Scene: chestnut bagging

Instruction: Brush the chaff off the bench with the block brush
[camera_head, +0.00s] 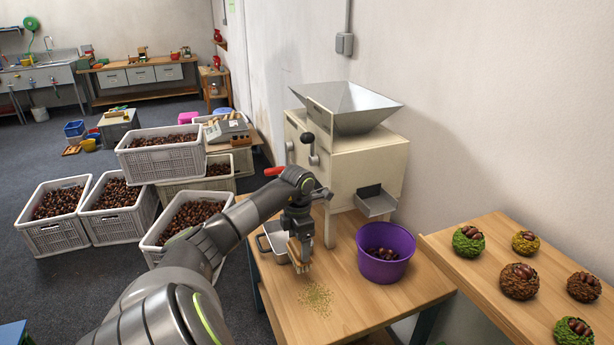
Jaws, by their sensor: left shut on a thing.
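My left gripper (299,236) is over the wooden bench (400,300), its arm coming in from the lower left. It is shut on a wooden block brush (299,252), which hangs upright with its lower end at or just above the bench. I cannot tell whether it touches the wood. The chaff (316,298), a small patch of yellow-green bits, lies on the bench just in front of the brush. My right gripper does not show.
A purple bowl (385,268) of chestnuts stands right of the chaff. A metal pan (273,241) is beside the brush at left. A cream machine with a hopper (347,106) stands behind. A side shelf (490,290) holds chestnut burrs. Crates (160,165) of chestnuts stand on the floor.

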